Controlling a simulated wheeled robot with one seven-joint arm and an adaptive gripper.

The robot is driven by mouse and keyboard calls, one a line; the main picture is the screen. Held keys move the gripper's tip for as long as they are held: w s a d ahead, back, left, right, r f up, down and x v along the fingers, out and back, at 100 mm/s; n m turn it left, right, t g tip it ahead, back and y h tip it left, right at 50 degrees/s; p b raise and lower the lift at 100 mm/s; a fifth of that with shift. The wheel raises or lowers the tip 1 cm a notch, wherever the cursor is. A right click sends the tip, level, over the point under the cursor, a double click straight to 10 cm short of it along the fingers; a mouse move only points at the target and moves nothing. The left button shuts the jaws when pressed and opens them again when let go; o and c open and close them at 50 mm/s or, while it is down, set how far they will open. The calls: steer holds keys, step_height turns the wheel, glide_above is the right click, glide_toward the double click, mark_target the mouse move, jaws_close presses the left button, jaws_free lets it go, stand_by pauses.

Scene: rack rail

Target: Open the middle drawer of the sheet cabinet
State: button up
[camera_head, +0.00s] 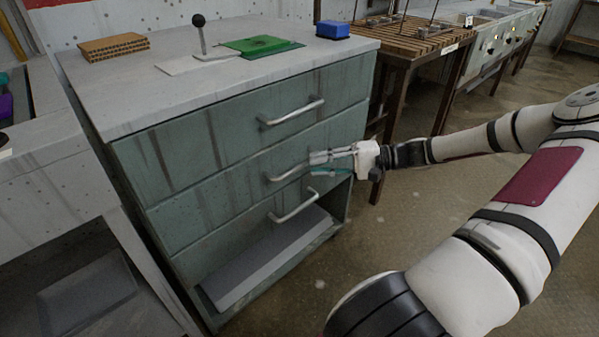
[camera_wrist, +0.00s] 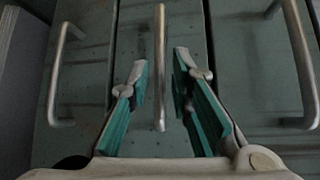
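The sheet cabinet (camera_head: 150,165) is grey-green with stacked drawers, each with a metal bar handle. The middle drawer (camera_head: 215,207) looks flush with the fronts around it. Its handle (camera_head: 287,173) shows in the head view, its right end hidden by my gripper (camera_head: 332,156). In the wrist view, the middle handle (camera_wrist: 160,65) runs between the two teal-padded fingers of my gripper (camera_wrist: 161,72). The gripper is open, one finger on each side of the bar, with a visible gap on both sides.
The top handle (camera_head: 291,112) and bottom handle (camera_head: 294,207) sit above and below. A grey panel (camera_head: 265,262) lies low in the cabinet. A wooden slatted table (camera_head: 415,40) stands to the right. The floor (camera_head: 400,220) in front is clear apart from my arm.

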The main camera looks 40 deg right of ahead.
mark_target(303, 166)
steer(key=shift+b+x, duration=0.8)
steer(key=shift+x, duration=1.95)
steer(key=shift+c, duration=0.6)
jaws_close()
